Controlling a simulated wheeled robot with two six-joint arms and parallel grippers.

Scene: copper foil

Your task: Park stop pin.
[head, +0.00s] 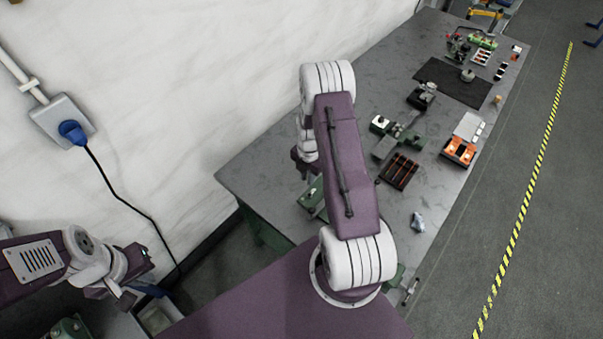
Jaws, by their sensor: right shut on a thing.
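My right arm stands across the middle of the head view. Its gripper (303,166) is low over the near left part of the grey workbench (268,160), partly hidden behind my own arm. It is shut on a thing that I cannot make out. A green fixture (312,196) is on the bench just below this gripper in the picture. I cannot make out the stop pin anywhere. My left gripper (134,284) is at the lower left, away from the workbench. Its fingertips are too unclear to show whether it is open.
The bench holds a dark compartment tray (399,171), an orange-and-black bin (459,151), a green-and-grey device (398,131) and a black mat (453,82). A crumpled bluish piece (417,222) lies near the right edge. A wall (190,70) borders the left.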

